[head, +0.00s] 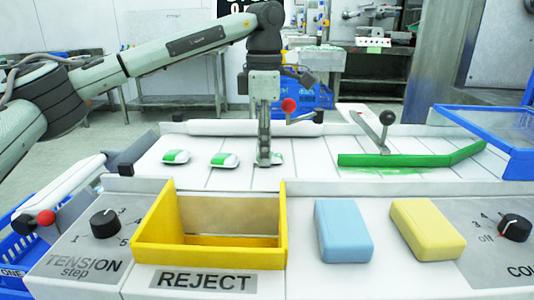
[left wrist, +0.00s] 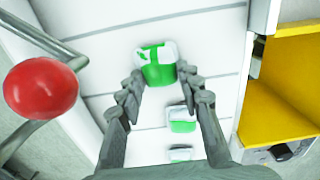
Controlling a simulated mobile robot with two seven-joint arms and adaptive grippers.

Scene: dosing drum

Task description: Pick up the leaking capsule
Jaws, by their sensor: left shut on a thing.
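Several white-and-green capsules lie in a row on the white slatted belt (head: 320,150). The left one (head: 176,157) and the middle one (head: 225,160) are clear of my gripper. My left gripper (head: 265,160) points down at the third capsule (head: 277,158), which it partly hides. In the left wrist view, that capsule (left wrist: 157,66) sits between the fingertips, and the gripper is shut on it. My right gripper is not in view.
The open yellow reject bin (head: 160,235) stands in front of the belt, empty as far as I see. Blue (head: 343,230) and yellow (head: 428,229) blocks sit to its right. A red-knobbed lever (head: 289,105) stands close to my gripper. A green bar (head: 400,160) crosses the belt at right.

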